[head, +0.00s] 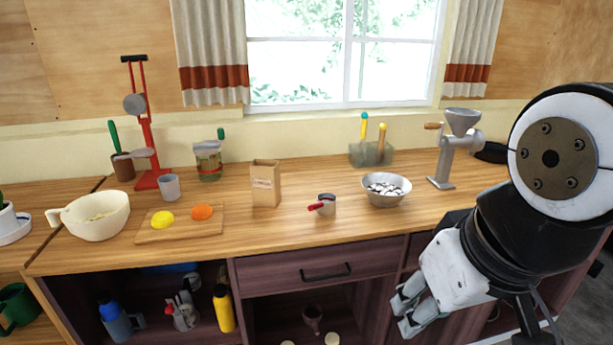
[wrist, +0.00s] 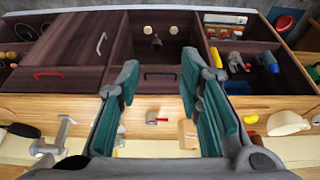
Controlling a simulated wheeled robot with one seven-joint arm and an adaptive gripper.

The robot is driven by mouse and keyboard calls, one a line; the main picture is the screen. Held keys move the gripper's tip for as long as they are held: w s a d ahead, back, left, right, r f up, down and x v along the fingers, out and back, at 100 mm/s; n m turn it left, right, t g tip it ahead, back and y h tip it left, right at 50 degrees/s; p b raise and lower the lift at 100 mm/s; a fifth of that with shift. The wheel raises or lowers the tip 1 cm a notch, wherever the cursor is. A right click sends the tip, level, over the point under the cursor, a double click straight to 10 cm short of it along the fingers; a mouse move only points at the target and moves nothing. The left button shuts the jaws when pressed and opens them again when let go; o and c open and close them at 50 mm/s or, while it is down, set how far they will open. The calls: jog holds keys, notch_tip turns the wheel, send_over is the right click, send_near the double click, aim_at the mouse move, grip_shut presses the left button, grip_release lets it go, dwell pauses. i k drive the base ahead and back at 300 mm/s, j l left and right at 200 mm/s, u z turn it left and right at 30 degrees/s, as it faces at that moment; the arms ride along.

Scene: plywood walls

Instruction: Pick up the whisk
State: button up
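I cannot pick out a whisk for certain in either view. A small grey cup (head: 327,203) with a red handle stands near the counter's front edge; it also shows in the wrist view (wrist: 157,122). Grey, partly red utensil-like items (head: 184,308) stand on the left lower shelf, too small to identify. My gripper (head: 406,310) hangs in front of the cabinet at the right, below counter height. In the wrist view my gripper (wrist: 160,65) has its two teal-padded fingers wide apart with nothing between them.
The wooden counter (head: 300,232) carries a paper bag (head: 266,184), a metal bowl (head: 386,194), a grinder (head: 456,145), a cutting board (head: 180,232) and a cream bowl (head: 98,218). A closed drawer (head: 285,276) lies below. A yellow bottle (head: 224,309) stands on the open shelf.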

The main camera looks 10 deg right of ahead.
aim_at(365, 115)
jog(key=i+l, duration=1.25)
jog(key=l, duration=0.2)
